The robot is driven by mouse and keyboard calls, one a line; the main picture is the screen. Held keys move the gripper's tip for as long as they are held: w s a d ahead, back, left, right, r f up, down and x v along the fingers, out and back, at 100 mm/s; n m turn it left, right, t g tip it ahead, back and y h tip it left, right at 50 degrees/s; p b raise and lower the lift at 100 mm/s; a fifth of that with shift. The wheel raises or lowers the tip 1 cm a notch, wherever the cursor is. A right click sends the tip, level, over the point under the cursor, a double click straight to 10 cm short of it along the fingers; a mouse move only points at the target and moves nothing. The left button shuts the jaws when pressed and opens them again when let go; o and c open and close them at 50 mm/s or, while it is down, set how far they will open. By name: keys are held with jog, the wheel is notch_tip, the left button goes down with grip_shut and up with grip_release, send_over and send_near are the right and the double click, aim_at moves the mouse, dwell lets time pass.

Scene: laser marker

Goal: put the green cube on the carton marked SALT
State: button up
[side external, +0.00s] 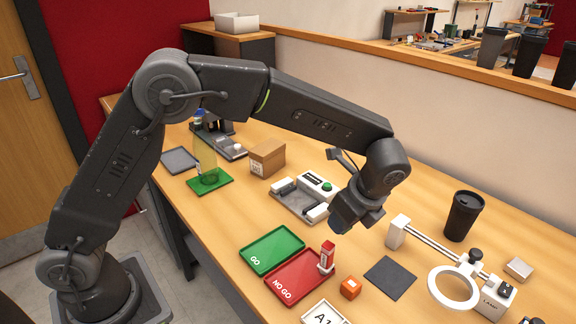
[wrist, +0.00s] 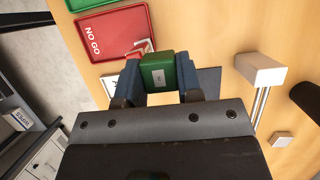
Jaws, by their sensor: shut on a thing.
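In the wrist view my gripper (wrist: 158,88) is shut on a green cube (wrist: 157,68) with a pale label on its face; a blue finger lies on either side. In the side view my gripper (side external: 347,220) hangs above the table, right of the green GO tray, and the cube is hidden there. A brown carton (side external: 268,160) stands farther back on the table, left of my gripper. It has a small label whose writing I cannot read, so I cannot tell whether it says SALT.
A white device with a green button (side external: 318,182) stands between carton and gripper. Nearby are the GO tray (side external: 256,242), the red NO GO tray (side external: 283,283), a red-and-white bottle (side external: 327,258), an orange cube (side external: 351,288), a dark mat (side external: 390,279), a lamp (side external: 452,286) and a black cup (side external: 463,216).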

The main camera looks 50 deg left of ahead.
jog(key=w+a+r, duration=0.2)
jog(key=w+a, duration=0.4)
jog(key=a, duration=0.5)
notch_tip(320, 180, up, 5)
send_over(258, 149)
jog(key=d, duration=0.2)
jog(key=x, duration=0.3)
jog(key=shift+f, duration=0.35)
jog(key=shift+d+f, duration=0.1)
jog(key=shift+f, duration=3)
jog(key=shift+f, duration=0.15)
jog(key=o, duration=0.9)
